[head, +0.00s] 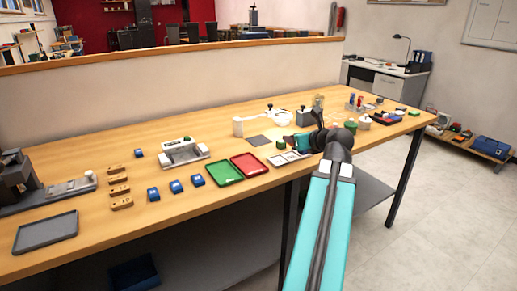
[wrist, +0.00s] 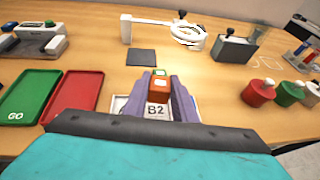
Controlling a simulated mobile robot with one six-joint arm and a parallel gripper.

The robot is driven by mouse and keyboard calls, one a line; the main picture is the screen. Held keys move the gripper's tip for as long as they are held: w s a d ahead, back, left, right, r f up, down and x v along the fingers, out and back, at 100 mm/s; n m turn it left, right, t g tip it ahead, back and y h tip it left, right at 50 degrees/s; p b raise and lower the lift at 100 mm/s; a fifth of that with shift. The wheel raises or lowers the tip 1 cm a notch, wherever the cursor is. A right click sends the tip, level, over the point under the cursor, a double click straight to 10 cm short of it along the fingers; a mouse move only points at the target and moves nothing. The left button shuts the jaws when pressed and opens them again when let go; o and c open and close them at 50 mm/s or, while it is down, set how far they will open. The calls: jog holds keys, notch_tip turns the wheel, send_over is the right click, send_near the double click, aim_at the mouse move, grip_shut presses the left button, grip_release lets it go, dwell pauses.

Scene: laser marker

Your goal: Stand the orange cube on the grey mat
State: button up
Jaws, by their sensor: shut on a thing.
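The orange cube (wrist: 157,96) sits between the two fingers of my gripper (wrist: 160,82) in the wrist view. The grey mat (wrist: 141,57) is a flat dark square lying bare on the table, ahead and slightly left of the gripper.
Red tray (wrist: 77,92) and green tray (wrist: 30,97) lie left of the gripper. A white ring-shaped stand (wrist: 127,30) rises just behind the mat. A grey box (wrist: 232,50) and red-lidded jar (wrist: 258,92) stand to the right.

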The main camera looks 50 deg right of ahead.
jog(key=shift+n+t+y, duration=0.4)
jog(key=shift+n+y, duration=0.2)
jog(key=w+a+b, duration=0.6)
jog(key=shift+a, duration=0.3)
jog(key=shift+w+a+f+b, duration=0.2)
jog(key=shift+w+a+b, duration=0.45)
jog(key=shift+b, duration=0.05)
jog(key=shift+w+d+r+p, duration=0.2)
jog(key=shift+w+d+p, duration=0.05)
jog(key=shift+p, duration=1.2)
jog(key=w+d+p, duration=0.1)
jog(key=p, duration=0.7)
jog(key=p, duration=0.5)
jog(key=shift+w+d, duration=0.2)
jog(key=p, duration=0.5)
jog(key=shift+f, duration=0.15)
jog(key=shift+p, duration=0.4)
